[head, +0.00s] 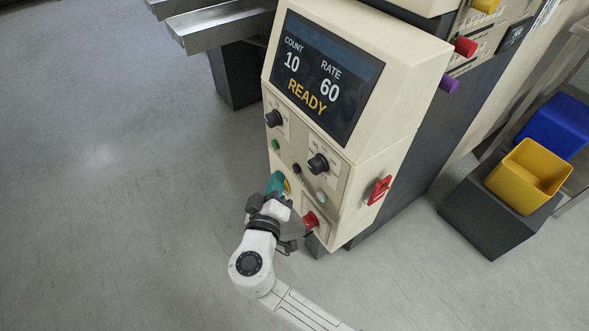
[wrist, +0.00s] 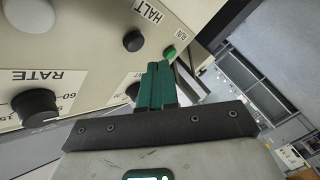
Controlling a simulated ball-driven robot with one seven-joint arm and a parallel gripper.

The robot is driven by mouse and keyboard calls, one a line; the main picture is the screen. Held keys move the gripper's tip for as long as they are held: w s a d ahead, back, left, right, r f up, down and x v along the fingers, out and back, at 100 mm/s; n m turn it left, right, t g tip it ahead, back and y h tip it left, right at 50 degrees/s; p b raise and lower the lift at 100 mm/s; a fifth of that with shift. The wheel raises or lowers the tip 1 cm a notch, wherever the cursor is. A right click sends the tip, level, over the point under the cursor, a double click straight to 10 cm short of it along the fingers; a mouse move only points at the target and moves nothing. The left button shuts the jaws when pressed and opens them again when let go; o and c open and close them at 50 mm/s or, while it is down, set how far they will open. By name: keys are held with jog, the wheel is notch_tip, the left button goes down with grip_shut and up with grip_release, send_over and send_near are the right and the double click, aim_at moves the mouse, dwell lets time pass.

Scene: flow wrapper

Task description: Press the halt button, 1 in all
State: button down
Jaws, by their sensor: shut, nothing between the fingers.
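The halt button is a dark round button (wrist: 133,41) beside the label HALT in the wrist view. In the head view it is the small black button (head: 296,168) on the cream control panel, between a green button and a pale one. My gripper (head: 276,180) has teal fingers, shut and empty, in front of the panel, below and left of the halt button in the head view. In the wrist view the closed fingertips (wrist: 158,68) point toward the panel, just below the gap between the halt and run buttons. I cannot tell whether they touch anything.
The green run button (wrist: 170,53) is beside the halt button. Black knobs, including the rate knob (wrist: 36,105), and a red button (head: 310,220) are also on the panel. The display (head: 325,75) reads COUNT 10, RATE 60, READY. Floor left of the machine is clear.

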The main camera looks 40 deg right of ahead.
jog(key=shift+a+b, duration=0.45)
jog(key=shift+a, duration=1.4)
